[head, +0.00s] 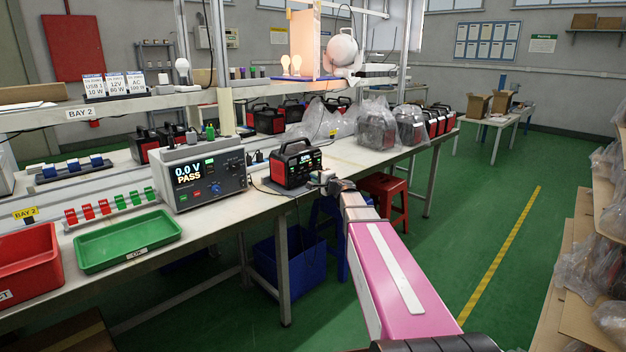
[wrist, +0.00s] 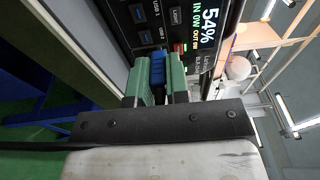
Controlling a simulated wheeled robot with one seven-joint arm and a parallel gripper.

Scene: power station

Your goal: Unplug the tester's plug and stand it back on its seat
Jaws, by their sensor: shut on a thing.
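The tester (head: 215,183) is a grey box on the bench, and its screen reads 0.0 V PASS. The black and red power station (head: 288,172) stands to its right. My gripper (head: 326,178) is at the power station's front right, small in the head view. In the wrist view its green fingers (wrist: 157,78) are shut on a blue plug (wrist: 157,68). The plug is against or very close to the station's front panel (wrist: 190,12); I cannot tell how deep it sits. The panel shows 54% and IN 0W. Small upright pieces (head: 200,133) stand on the tester's top; the plug's seat is not clear.
A green tray (head: 127,240) and a red bin (head: 25,262) lie at the bench's front left. A row of red and green tags (head: 110,206) is behind them. A shelf (head: 130,108) overhangs the bench. Bagged power stations (head: 376,128) stand farther right. A red stool (head: 384,190) is below.

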